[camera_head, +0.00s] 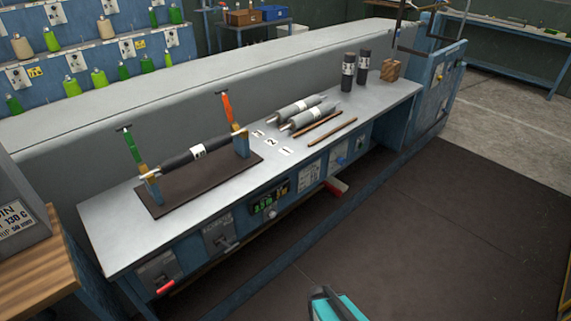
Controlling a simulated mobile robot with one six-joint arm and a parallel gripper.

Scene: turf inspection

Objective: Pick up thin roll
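Several rolls are on the long grey workbench (105,240). A dark roll with a white label (178,160) is held level between two stands on a dark mat (180,197). Two grey rolls (295,108) (312,117) with dark bands lie side by side right of it. Two dark rolls (347,74) (363,66) stand upright farther back. I cannot tell which one is the thin roll. My gripper (326,293) shows only in part at the bottom edge, teal and dark, in front of and apart from the bench. Its fingers are not clear.
Two thin brown rods (318,130) lie near the bench front. A wooden block (391,69) stands at the back right. Green (135,150) and orange (227,107) handles rise above the stands. A red lever (335,187) sticks out from the bench front. The floor at right is clear.

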